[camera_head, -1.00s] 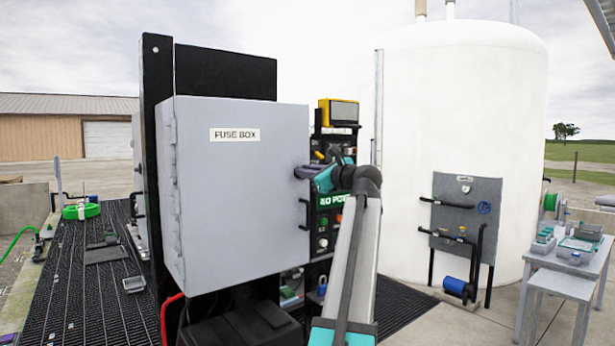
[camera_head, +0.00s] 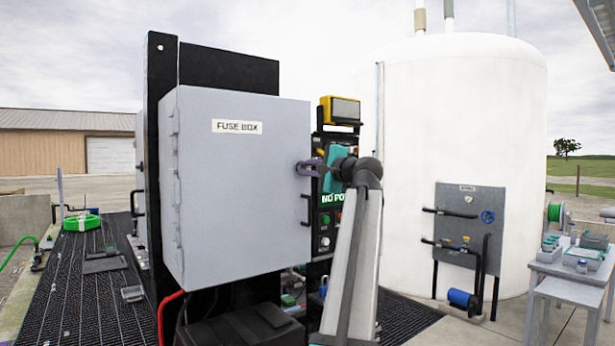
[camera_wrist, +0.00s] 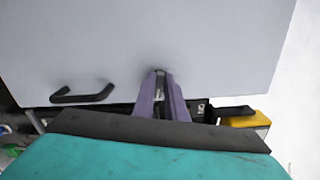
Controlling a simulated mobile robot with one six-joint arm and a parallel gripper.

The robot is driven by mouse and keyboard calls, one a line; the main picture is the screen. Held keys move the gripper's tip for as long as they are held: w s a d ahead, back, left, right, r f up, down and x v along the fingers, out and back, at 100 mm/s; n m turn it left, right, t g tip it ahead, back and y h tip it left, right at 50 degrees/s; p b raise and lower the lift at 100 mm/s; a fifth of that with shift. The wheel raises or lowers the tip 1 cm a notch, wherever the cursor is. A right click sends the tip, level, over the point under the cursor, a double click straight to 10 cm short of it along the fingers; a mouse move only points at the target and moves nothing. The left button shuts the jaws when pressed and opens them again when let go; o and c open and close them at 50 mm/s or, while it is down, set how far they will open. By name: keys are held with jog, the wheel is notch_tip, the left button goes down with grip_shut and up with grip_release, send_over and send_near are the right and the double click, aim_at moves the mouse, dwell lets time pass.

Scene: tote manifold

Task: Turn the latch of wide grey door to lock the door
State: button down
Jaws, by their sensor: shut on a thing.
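The wide grey door (camera_head: 235,190) is the front of the fuse box in the head view, and its face fills the upper part of the wrist view (camera_wrist: 120,40). It looks closed. My gripper (camera_head: 303,168) is at the door's right edge, above the black door handle (camera_head: 305,210). In the wrist view my gripper's purple fingers (camera_wrist: 161,80) are close together against the door face, shut on a small dark piece at their tips, seemingly the latch. The fingers hide most of it, so its angle cannot be told. The handle (camera_wrist: 82,96) shows left of the fingers in that view.
A black panel with a yellow-framed display (camera_head: 341,110) stands just right of the door, behind my arm. A white tank (camera_head: 460,110) and a grey valve panel (camera_head: 465,215) are farther right. Dark grating (camera_head: 90,280) lies left of the box.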

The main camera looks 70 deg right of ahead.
jog(key=shift+f+n+b, duration=0.15)
jog(key=shift+n+b, duration=0.55)
jog(key=shift+n, duration=0.5)
jog(key=c, duration=1.8)
grip_release()
jog(key=shift+s+a, duration=0.1)
jog(key=b+v, duration=0.2)
jog(key=v, duration=1.1)
jog(key=shift+s, duration=0.3)
jog(key=shift+s+a, duration=0.1)
